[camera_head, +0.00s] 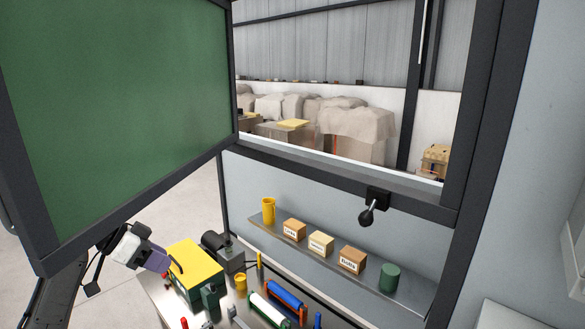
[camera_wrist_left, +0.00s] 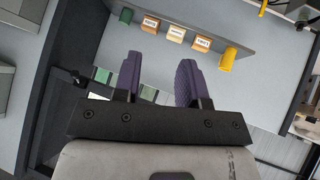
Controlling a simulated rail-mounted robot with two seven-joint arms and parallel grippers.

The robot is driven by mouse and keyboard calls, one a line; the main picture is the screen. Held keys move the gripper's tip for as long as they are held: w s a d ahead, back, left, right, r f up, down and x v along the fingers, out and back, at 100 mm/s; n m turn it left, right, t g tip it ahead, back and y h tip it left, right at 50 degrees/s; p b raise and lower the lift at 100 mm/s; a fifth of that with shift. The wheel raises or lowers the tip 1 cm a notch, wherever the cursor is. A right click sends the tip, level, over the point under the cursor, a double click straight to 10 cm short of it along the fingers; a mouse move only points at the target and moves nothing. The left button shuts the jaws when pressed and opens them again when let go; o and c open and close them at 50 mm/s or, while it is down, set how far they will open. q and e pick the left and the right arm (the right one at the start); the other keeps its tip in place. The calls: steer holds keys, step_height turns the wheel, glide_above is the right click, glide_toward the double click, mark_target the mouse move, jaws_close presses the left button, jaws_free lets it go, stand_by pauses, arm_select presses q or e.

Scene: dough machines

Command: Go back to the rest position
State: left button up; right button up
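My left gripper (camera_head: 165,263), with purple fingers, hangs at the lower left of the head view, beside the yellow-topped green machine (camera_head: 196,262). In the left wrist view its two fingers (camera_wrist_left: 159,68) stand apart with nothing between them. From the head view I cannot tell whether the fingers touch the machine. My right gripper is not in view.
A wall shelf (camera_head: 412,293) holds a yellow cup (camera_head: 268,211), several labelled boxes (camera_head: 321,244) and a green cylinder (camera_head: 389,278). A blue roller (camera_head: 287,295) and other tools lie on the table. A framed green panel (camera_head: 120,105) hangs above my left arm.

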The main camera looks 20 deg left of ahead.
arm_select(q)
steer(key=s+d+f+g+y+p, duration=0.1)
steer(key=s+d+f, duration=0.3)
steer(key=f, duration=0.5)
steer(key=s+d+f+g+y+p, duration=0.1)
steer(key=d+f, duration=0.5)
steer(key=f, duration=0.2)
steer(key=s+d+f+y, duration=0.1)
steer(key=s+d+f, duration=0.25)
steer(key=f, duration=0.55)
steer(key=s+d+f+n+y+p, duration=0.1)
steer(key=s+d, duration=0.4)
steer(key=s, duration=0.7)
steer(key=s+d+f+n+y+p, duration=0.1)
steer(key=s+d+f, duration=0.3)
steer(key=s, duration=0.7)
steer(key=shift+s+d+f+n+g+y+p, duration=0.3)
steer(key=shift+d+n+y, duration=0.35)
steer(key=shift+d, duration=0.5)
steer(key=shift+s+a+r, duration=0.1)
